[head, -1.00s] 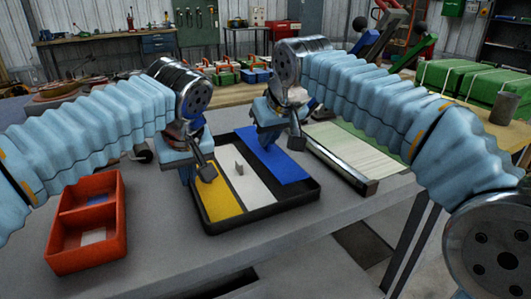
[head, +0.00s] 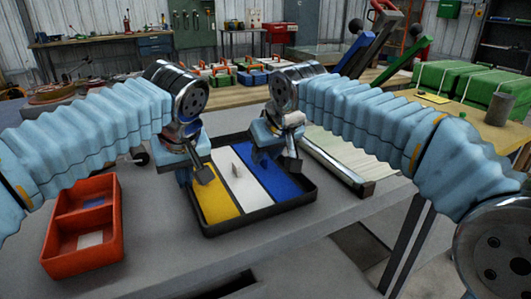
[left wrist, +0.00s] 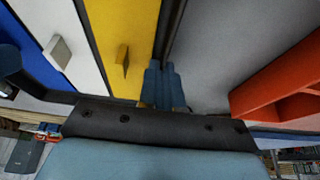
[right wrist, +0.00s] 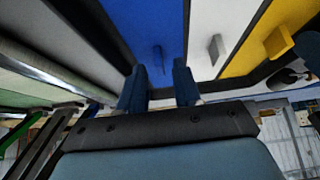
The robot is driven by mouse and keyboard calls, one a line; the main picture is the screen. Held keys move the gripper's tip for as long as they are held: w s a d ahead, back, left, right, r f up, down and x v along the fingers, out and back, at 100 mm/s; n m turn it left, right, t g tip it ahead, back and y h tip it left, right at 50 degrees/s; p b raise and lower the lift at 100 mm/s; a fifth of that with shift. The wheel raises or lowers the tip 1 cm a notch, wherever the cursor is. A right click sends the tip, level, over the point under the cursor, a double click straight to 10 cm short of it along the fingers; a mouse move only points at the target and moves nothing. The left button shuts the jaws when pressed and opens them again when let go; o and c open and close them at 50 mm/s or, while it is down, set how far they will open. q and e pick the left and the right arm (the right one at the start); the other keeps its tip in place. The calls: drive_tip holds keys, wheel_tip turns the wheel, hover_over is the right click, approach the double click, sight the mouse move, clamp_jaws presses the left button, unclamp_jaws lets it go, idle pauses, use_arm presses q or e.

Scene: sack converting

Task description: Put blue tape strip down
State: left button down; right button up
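The blue tape strip (head: 283,187) lies flat in the right lane of a black tray (head: 262,214), beside the white strip (head: 242,182) and yellow strip (head: 216,202). In the right wrist view the blue strip (right wrist: 143,28) shows a small dark upright tab. My right gripper (head: 277,158) is over the blue strip's far part, its fingers (right wrist: 160,88) apart with nothing between them. My left gripper (head: 192,178) is at the tray's left edge by the yellow strip. In the left wrist view its fingers (left wrist: 162,88) are together, holding nothing visible.
A red two-compartment bin (head: 82,262) stands on the grey table left of the tray. A pale slatted panel with a metal edge (head: 340,166) lies to the right of the tray. Green packs (head: 473,84) are on the bench at back right.

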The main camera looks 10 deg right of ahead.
drive_tip(key=v, duration=1.1)
drive_tip(key=shift+s+r, duration=0.2)
drive_tip(key=shift+r, duration=0.05)
drive_tip(key=shift+d, duration=0.1)
use_arm(q)
drive_tip(key=c, duration=1.3)
unclamp_jaws()
drive_tip(key=shift+o, duration=0.2)
